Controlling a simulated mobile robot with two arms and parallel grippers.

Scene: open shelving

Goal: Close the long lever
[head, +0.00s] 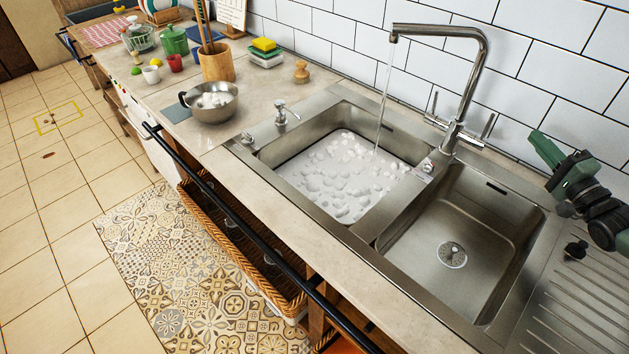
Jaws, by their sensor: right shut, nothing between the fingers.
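A chrome tap (484,70) stands behind the divider between two sink basins. A thin stream of water (383,105) runs from its spout into the left basin. Two slim levers, a left one (432,106) and a right one (489,126), angle upward from the tap's base. I cannot tell for sure which is the long one. My right gripper (576,250) is at the right edge over the drainboard, to the right of both levers and apart from them. It is shut and empty. My left gripper is not in view.
The left basin (282,146) holds foamy water; the right basin (470,215) is empty. A metal pot (209,106), a utensil holder (217,64) and sponges (264,46) stand on the counter to the left. A dark rail (230,211) runs along its front. The tiled wall is close behind the tap.

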